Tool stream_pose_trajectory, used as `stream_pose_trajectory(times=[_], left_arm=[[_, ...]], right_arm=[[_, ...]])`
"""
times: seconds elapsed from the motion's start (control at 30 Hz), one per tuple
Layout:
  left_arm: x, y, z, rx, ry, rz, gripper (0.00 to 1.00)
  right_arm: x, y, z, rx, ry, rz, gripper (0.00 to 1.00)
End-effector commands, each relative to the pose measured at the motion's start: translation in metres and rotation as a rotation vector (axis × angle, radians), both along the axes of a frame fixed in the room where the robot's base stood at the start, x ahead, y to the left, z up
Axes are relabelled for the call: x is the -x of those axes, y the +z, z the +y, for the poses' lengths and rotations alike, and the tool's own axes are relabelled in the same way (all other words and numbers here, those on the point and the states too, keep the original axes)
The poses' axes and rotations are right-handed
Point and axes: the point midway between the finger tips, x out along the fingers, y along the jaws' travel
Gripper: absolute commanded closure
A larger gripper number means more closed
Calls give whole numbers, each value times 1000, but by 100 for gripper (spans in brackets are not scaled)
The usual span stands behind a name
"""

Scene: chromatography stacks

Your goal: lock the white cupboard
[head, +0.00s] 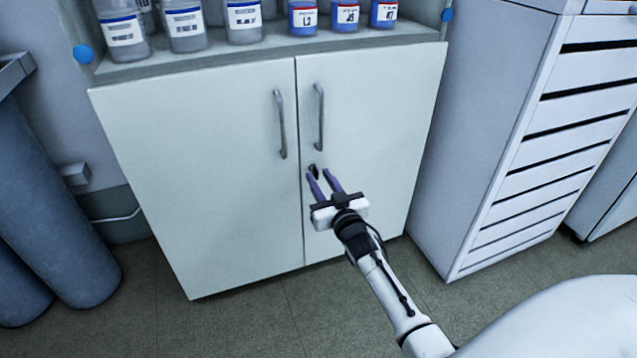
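The white cupboard (215,200) stands ahead with its two doors shut. Each door has a vertical metal handle near the middle seam, a left handle (280,124) and a right handle (319,117). A small dark lock or key (314,170) sits on the right door below its handle. My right gripper (320,172) is at the right door, with its two purple fingers apart and their tips by the dark piece. One finger partly covers the dark piece, and I cannot tell whether they touch. My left gripper is out of view.
Several labelled bottles (245,22) stand on the shelf (250,55) above the doors. A white drawer cabinet (490,110) stands close on the right. Grey cylinders (55,190) stand at the left. The floor (240,325) before the cupboard is clear.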

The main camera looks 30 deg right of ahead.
Motion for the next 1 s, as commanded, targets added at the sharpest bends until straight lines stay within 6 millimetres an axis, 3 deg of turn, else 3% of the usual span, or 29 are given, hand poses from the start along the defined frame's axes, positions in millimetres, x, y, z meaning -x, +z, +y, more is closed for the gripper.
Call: stream_pose_trajectory(times=[0.13, 0.43, 0.47, 0.6, 1.0], left_arm=[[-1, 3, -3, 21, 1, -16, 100], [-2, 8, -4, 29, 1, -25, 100], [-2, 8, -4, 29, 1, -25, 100], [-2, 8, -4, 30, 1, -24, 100], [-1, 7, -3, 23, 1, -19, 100]], right_arm=[[-12, -1, -3, 0, 0, 1, 73], [-15, 0, -4, 1, 0, 2, 73], [-15, 0, -4, 1, 0, 2, 75], [-15, 0, -3, 1, 0, 2, 99], [-15, 1, -4, -30, 0, -6, 100]])
